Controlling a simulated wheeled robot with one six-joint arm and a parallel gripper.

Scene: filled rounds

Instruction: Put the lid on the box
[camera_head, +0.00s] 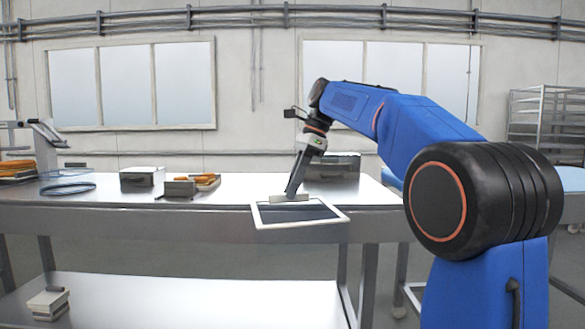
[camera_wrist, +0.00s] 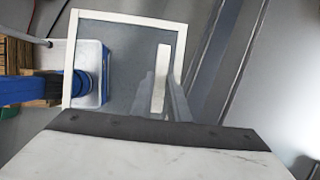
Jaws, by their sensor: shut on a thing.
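The lid (camera_head: 325,213) is a flat dark panel with a white rim and a pale bar handle (camera_head: 305,197). My gripper (camera_head: 291,192) is shut on the lid's handle from above. In the camera_head view the lid overlaps the table's front edge, seemingly held clear of it. In the camera_wrist view the lid's grey panel (camera_wrist: 115,60), white rim and handle (camera_wrist: 161,70) show beside my gripper (camera_wrist: 172,95). A dark grey box (camera_head: 338,172) stands on the table behind my gripper, partly hidden by it. Its top opening is not clear.
A smaller grey box (camera_head: 142,178) and a tray with orange items (camera_head: 180,188) stand left of the lid on the steel table (camera_head: 225,192). Blue rings (camera_head: 68,188) and more orange items (camera_head: 17,171) lie farther left. Bare tabletop lies between the tray and the lid.

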